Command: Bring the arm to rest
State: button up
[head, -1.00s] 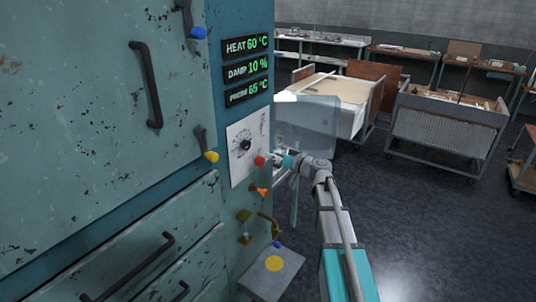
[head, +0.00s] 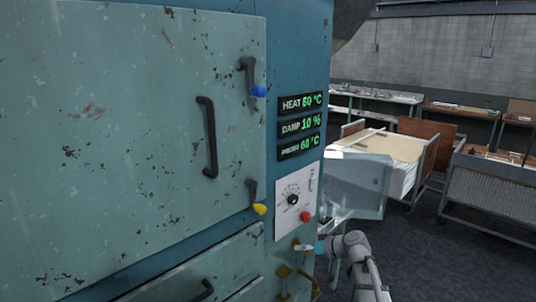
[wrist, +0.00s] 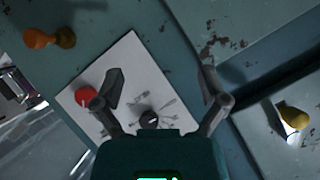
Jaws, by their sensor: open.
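My gripper (wrist: 162,85) shows in the wrist view with its two fingers spread apart and nothing between them. Behind the fingers is the cabinet's white dial plate (wrist: 130,75), with a black knob (wrist: 149,119) and a red button (wrist: 85,96). Whether the fingers touch the panel cannot be told. In the head view my arm (head: 362,270) rises from the bottom edge beside the blue-green cabinet (head: 110,130). The fingers are not clear there.
Handles with a blue tip (head: 258,91) and a yellow tip (head: 259,209) stick out from the cabinet. The display (head: 301,125) reads heat 60, damp 10%, and 60 on its lowest line. A clear panel (head: 356,186) stands beside the cabinet. Carts (head: 500,190) stand farther right; dark floor lies between.

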jog(key=s+d+f+m+g+h, duration=0.2)
jog(key=s+f+h, duration=0.3)
jog(key=s, duration=0.5)
jog(key=s+d+f+m+g+h, duration=0.2)
jog(key=s+f+g+h, duration=0.2)
jog(key=s, duration=0.6)
jog(key=shift+s+d+f+g+h, duration=0.4)
jog(key=shift+f+h, duration=0.2)
jog(key=shift+h, duration=0.2)
jog(key=shift+a, duration=0.1)
